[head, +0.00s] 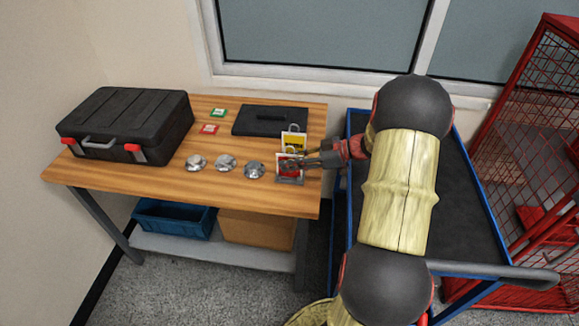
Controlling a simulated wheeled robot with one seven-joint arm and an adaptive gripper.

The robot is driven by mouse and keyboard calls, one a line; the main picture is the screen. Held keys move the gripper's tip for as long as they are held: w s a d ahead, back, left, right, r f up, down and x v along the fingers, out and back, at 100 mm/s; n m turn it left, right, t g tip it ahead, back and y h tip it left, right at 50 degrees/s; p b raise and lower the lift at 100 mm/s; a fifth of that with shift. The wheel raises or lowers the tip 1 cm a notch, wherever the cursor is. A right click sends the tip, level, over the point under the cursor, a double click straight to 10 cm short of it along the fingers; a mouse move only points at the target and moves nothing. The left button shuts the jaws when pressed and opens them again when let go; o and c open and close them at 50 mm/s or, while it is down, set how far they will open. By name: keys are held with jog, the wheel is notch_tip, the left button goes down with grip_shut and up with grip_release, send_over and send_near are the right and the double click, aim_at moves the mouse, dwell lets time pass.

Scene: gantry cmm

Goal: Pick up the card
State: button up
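A red and white card (287,169) stands upright in a small grey holder near the right end of the wooden table (130,186). A yellow and white card (294,144) stands just behind it, with a grey padlock shape at its top. My gripper (290,163) reaches in from the right, and its fingers overlap the red and white card in the picture. The fingers hide part of that card. I cannot tell whether they touch it or whether they are shut.
A black case (128,124) takes up the table's left side. Several silver discs (225,162), a green square (217,112), a red square (209,129) and a flat black folder (270,121) lie on the table. A blue cart (476,178) stands to the right, beside a red cage (525,140).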

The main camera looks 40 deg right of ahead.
grip_shut()
dwell(0.4)
